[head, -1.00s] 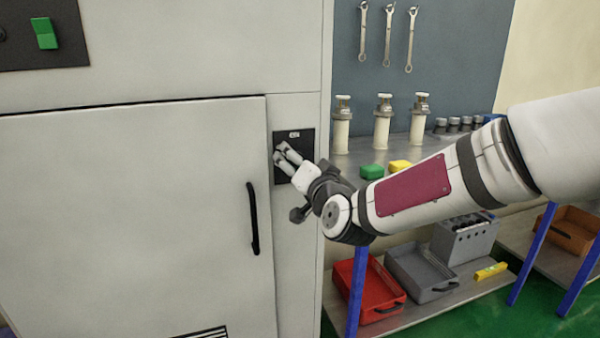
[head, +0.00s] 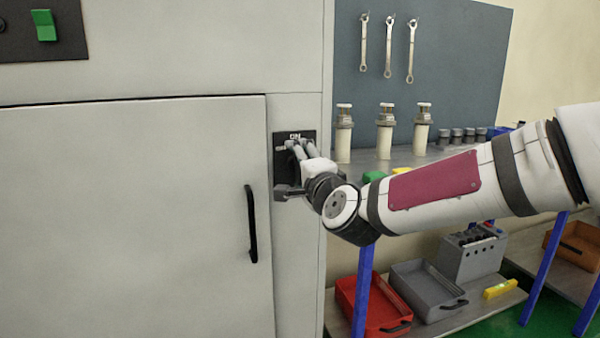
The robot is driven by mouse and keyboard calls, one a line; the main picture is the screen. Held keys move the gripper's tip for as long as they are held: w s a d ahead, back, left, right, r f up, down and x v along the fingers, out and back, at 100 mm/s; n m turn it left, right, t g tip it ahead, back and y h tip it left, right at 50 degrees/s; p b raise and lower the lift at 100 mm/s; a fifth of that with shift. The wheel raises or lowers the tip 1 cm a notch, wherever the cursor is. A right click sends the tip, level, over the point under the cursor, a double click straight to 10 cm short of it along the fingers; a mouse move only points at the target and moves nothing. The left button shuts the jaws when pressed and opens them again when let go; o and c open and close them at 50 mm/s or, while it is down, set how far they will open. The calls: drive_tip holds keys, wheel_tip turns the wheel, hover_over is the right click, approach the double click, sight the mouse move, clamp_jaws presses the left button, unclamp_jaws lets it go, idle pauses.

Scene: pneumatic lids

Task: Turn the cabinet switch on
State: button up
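The cabinet (head: 130,220) is light grey and fills the left of the head view. A small black switch plate (head: 281,170) sits on its narrow right front strip, with white "ON" lettering at its top. My gripper (head: 294,146) is at the upper part of this plate, its fingertips just below the lettering. The fingers cover the switch lever, so I cannot see the lever itself. I cannot tell whether the fingers are closed on it or only touch it.
A black door handle (head: 251,223) is left of the plate. A green rocker (head: 44,26) sits on a dark panel at top left. Right of the cabinet, a bench (head: 400,155) carries several cylinders, with a red bin (head: 385,318) and a grey bin (head: 432,302) on its lower shelf.

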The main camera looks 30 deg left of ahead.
drive_tip(key=shift+f+m, duration=0.1)
drive_tip(key=shift+m, duration=0.4)
drive_tip(key=o, duration=0.9)
drive_tip(key=shift+d, duration=0.1)
drive_tip(key=v, duration=1.2)
drive_tip(key=shift+s, duration=0.1)
